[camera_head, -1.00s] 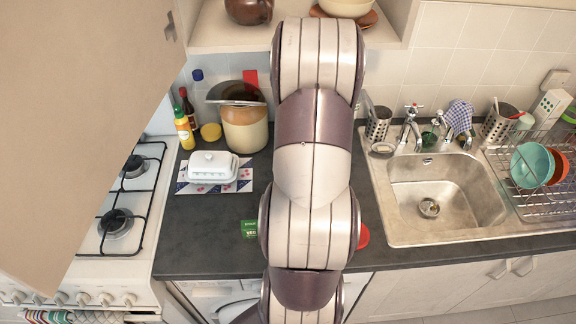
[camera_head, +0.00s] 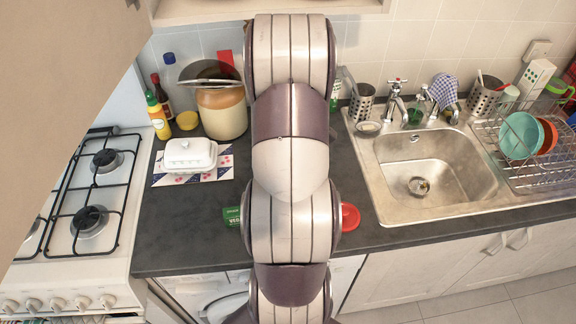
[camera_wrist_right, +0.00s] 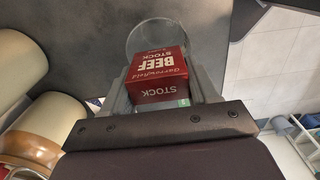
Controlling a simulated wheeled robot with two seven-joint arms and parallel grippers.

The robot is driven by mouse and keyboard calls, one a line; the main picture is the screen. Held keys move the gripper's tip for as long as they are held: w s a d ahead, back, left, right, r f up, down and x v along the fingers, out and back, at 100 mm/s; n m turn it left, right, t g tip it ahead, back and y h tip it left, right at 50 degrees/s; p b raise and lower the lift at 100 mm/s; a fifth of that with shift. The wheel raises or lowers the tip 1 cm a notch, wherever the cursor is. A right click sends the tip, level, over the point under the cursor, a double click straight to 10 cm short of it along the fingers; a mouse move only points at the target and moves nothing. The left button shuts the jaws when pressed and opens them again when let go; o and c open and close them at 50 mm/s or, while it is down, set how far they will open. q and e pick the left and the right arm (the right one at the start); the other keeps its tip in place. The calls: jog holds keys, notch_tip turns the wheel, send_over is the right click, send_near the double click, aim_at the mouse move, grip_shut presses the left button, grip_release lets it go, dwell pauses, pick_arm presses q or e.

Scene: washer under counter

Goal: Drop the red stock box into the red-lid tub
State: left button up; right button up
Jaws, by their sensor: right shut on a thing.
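The red beef stock box (camera_wrist_right: 158,75) is between the fingers of my right gripper (camera_wrist_right: 160,92) in the right wrist view. The gripper is shut on it. A clear round rim (camera_wrist_right: 155,28), probably the tub's, shows just beyond the box; I cannot tell whether the box is over or inside it. In the head view a red round lid (camera_head: 350,216) lies at the right side of my arm, partly hidden by it. My arm hides the right gripper, the box and the tub there. My left gripper is not in view.
A green stock box (camera_head: 232,215) pokes out left of my arm. A white butter dish (camera_head: 190,154) stands on a patterned mat at the left, by the hob (camera_head: 88,210). The sink (camera_head: 430,180) is at the right. The dark counter (camera_head: 180,235) is bare at the front left.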

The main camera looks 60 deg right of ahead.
jog(key=shift+f, duration=0.6)
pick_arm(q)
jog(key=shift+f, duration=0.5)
pick_arm(e)
jog(key=o, duration=1.2)
jog(key=shift+r, duration=0.1)
notch_tip(320, 180, up, 7)
jog(key=p, duration=0.6)
jog(key=shift+r+p, duration=0.15)
jog(key=shift+p, duration=0.2)
jog(key=shift+s, duration=0.1)
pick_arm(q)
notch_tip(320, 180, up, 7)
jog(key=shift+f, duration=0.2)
pick_arm(e)
jog(key=shift+f, duration=0.2)
